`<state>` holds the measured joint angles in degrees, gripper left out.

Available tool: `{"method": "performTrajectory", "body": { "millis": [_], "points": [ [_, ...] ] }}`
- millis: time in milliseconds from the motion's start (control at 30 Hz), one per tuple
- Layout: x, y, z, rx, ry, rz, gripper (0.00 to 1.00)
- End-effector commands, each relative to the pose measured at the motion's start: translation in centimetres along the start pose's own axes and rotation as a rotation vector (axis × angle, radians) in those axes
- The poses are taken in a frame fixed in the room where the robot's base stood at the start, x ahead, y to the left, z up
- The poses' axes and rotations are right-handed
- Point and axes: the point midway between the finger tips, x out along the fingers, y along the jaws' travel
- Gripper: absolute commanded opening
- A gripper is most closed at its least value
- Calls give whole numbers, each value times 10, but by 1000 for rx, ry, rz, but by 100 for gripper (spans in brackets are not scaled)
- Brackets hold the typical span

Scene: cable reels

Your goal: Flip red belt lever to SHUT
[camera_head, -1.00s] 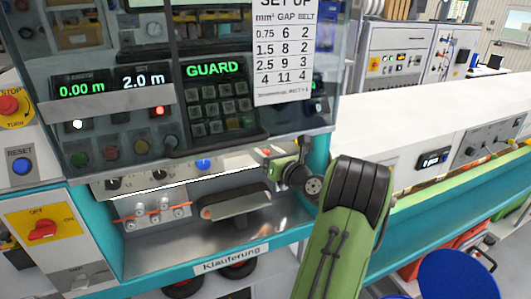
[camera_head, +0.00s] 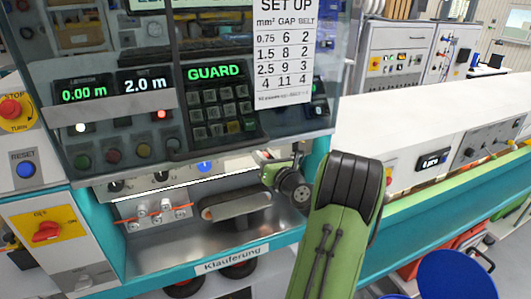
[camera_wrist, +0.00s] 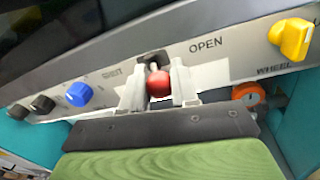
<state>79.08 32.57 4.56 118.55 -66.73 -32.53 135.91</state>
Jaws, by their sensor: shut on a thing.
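The red belt lever's ball knob (camera_wrist: 158,84) sits between the two fingertips of my gripper (camera_wrist: 158,90) in the wrist view. The gripper is shut on it. The lever's stem rises from the knob to a pivot on the grey panel. The word OPEN is printed to the right of the lever, and a partly blurred label, likely SHUT, stands to its left. In the head view my gripper (camera_head: 268,160) is at the panel below the guard window, and the lever is mostly hidden there.
A blue knob (camera_wrist: 78,94) and black knobs (camera_wrist: 42,104) are left of the lever. A yellow knob (camera_wrist: 291,38) is to the right. The transparent guard (camera_head: 200,90) hangs just above my gripper. A belt unit (camera_head: 236,203) lies below it.

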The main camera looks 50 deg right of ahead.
Motion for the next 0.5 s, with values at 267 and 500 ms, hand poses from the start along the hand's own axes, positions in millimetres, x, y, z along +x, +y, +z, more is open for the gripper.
{"method": "performTrajectory", "body": {
  "millis": [267,500],
  "points": [
    [-1,16,2,4,-30,-224,0],
    [-1,22,-1,4,-57,-359,0]
  ]
}}
